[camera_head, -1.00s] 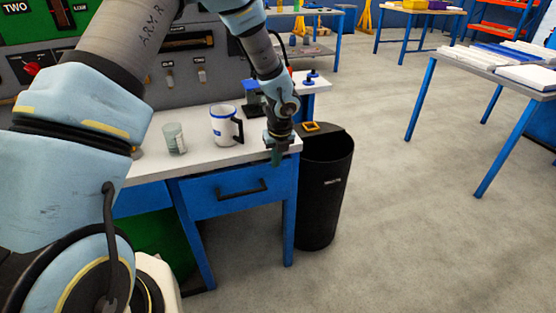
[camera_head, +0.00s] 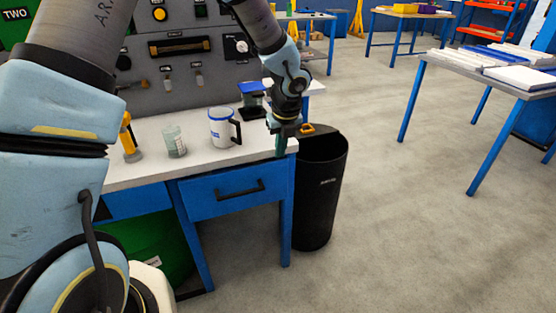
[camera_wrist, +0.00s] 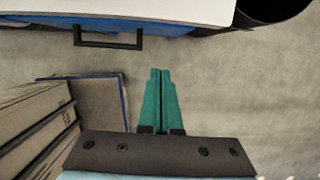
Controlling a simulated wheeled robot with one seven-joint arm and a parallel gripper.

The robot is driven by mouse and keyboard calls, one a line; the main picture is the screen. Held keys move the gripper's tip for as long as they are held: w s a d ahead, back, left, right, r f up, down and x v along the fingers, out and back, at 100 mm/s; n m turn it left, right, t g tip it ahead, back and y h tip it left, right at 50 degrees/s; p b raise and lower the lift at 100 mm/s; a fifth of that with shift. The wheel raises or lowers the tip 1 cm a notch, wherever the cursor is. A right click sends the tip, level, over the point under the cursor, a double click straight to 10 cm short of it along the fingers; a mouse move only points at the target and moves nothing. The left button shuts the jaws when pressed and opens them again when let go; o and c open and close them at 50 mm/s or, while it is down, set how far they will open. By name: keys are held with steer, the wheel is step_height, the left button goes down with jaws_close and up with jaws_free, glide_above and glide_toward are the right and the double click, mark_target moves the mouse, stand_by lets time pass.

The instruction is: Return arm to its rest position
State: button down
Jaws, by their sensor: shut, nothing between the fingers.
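My gripper (camera_head: 281,143) hangs at the front right edge of the white-topped workbench (camera_head: 150,172) in the head view, near the black bin. Its green fingers also show in the wrist view (camera_wrist: 160,100), pointing toward the bench's front. They are side by side, shut and empty. In the wrist view there is bare floor just beyond the fingertips. My arm reaches across the upper left of the head view and hides part of the bench and grey panel.
A white mug (camera_head: 221,128), a glass (camera_head: 174,141) and a yellow-handled object (camera_head: 129,138) stand on the bench. A blue drawer (camera_head: 225,195) is shut. The black bin (camera_head: 322,190) stands right of the bench. Floor farther right is clear up to another table (camera_head: 480,72).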

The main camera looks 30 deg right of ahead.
steer(key=shift+v, duration=0.85)
steer(key=w+a+r+n+g+y+p, duration=0.1)
steer(key=a+r+n, duration=0.2)
steer(key=a+n, duration=0.6)
steer(key=w+a+r+n+p, duration=0.15)
steer(key=a+r+n, duration=0.25)
steer(key=a+n, duration=0.5)
steer(key=s+a+r+n+p, duration=0.1)
steer(key=s+a+r+n, duration=0.1)
steer(key=a+n, duration=0.7)
steer(key=s+a+r+n, duration=0.3)
steer(key=s+a+n, duration=0.1)
steer(key=a+n, duration=0.5)
steer(key=shift+s+a+h+p, duration=0.3)
steer(key=shift+a+h+p, duration=0.1)
steer(key=shift+a, duration=0.1)
